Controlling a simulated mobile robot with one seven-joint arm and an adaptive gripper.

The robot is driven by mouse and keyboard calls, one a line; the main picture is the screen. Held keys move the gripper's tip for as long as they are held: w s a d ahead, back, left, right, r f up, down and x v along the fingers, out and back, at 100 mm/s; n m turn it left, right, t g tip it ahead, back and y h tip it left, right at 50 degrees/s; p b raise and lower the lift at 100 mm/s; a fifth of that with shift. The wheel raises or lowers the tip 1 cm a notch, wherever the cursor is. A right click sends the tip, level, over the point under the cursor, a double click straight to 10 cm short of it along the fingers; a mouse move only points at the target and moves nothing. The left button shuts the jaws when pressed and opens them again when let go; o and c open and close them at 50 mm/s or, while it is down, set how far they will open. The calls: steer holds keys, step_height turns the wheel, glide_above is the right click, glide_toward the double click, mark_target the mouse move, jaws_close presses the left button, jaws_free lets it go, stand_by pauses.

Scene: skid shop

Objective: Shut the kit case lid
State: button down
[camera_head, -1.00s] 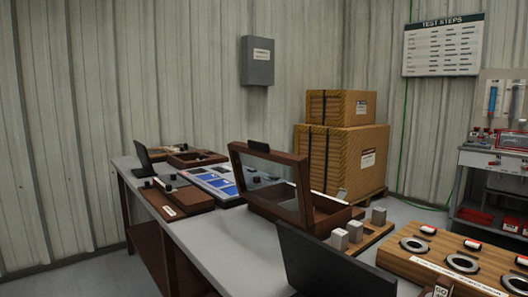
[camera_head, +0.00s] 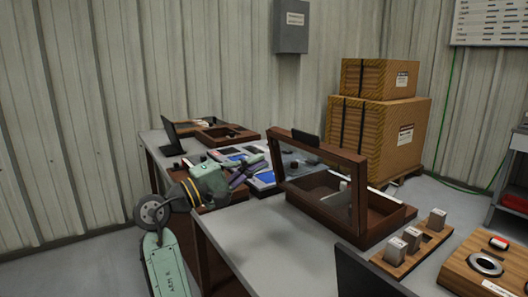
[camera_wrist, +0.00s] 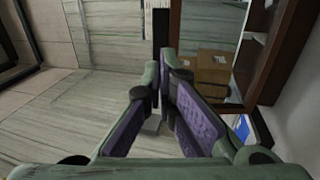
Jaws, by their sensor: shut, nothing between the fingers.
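The kit case (camera_head: 385,226) is a dark brown wooden box on the grey bench. Its glass-paned lid (camera_head: 358,196) stands open, close to upright, with a black tab (camera_head: 306,137) on its top edge. In the wrist view the lid's brown frame (camera_wrist: 266,50) and glass pane fill the upper right, with a dark upright bar, probably the tab, (camera_wrist: 161,24) ahead of the fingertips. My gripper (camera_head: 262,163) is shut and empty, left of the lid in the head view. Its purple-padded fingers (camera_wrist: 170,76) converge in the wrist view. The exact gap to the lid is unclear.
Blue-and-white panels (camera_head: 262,180) and brown trays (camera_head: 228,134) lie behind my gripper on the bench (camera_head: 262,232). A wooden block holder (camera_head: 393,262) and a black panel (camera_head: 362,276) stand at the near right. Cardboard boxes (camera_head: 375,125) are stacked behind.

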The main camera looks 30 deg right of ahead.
mark_target(304, 138)
steer(key=p+x, duration=0.3)
steer(key=x, duration=0.8)
steer(key=shift+d+r, duration=0.1)
steer(key=shift+r, duration=0.05)
steer(key=shift+w+d+p, duration=0.15)
steer(key=shift+d+p, duration=0.2)
steer(key=shift+d, duration=0.25)
